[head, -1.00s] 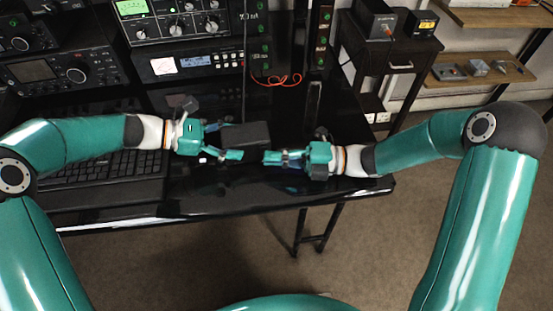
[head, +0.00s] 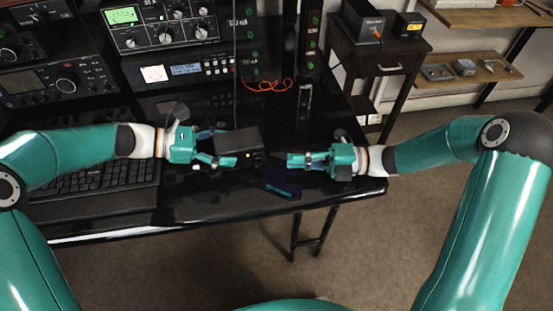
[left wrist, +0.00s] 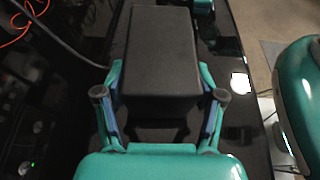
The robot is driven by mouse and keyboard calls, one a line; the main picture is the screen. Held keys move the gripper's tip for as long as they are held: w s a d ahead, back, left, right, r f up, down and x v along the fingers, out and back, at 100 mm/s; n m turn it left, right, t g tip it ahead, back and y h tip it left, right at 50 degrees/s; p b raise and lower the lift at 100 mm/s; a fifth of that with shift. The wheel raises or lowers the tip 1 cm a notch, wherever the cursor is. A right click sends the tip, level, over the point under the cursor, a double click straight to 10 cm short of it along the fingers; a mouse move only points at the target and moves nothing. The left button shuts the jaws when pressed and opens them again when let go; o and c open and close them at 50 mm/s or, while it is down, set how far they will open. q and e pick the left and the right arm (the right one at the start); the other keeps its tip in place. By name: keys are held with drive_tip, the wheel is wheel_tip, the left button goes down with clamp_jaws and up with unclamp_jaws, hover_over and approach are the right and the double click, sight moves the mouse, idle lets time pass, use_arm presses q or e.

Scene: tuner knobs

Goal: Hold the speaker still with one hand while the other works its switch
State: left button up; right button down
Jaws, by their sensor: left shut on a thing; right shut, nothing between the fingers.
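The speaker is a small dark box (head: 235,143) on the black desk, right of the keyboard. A small yellow light shows on its face toward the right gripper. My left gripper (head: 220,148) is shut on it from the left, one finger along each side. In the left wrist view the speaker (left wrist: 160,50) lies lengthwise between the blue-lined fingers. My right gripper (head: 290,161) is shut and empty, a short gap right of the speaker and pointing at it. I cannot make out the switch clearly.
The keyboard (head: 90,175) lies to the left under my left arm. Radio units (head: 187,72) stand behind. A red cable (head: 268,85) and a dark cord run behind the speaker. The desk's front edge is close to both grippers.

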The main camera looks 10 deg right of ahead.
use_arm(q)
drive_tip(key=shift+w, duration=0.1)
use_arm(e)
drive_tip(key=v, duration=0.5)
use_arm(q)
drive_tip(key=o, duration=1.2)
drive_tip(key=shift+c, duration=0.2)
drive_tip(key=shift+a, duration=0.1)
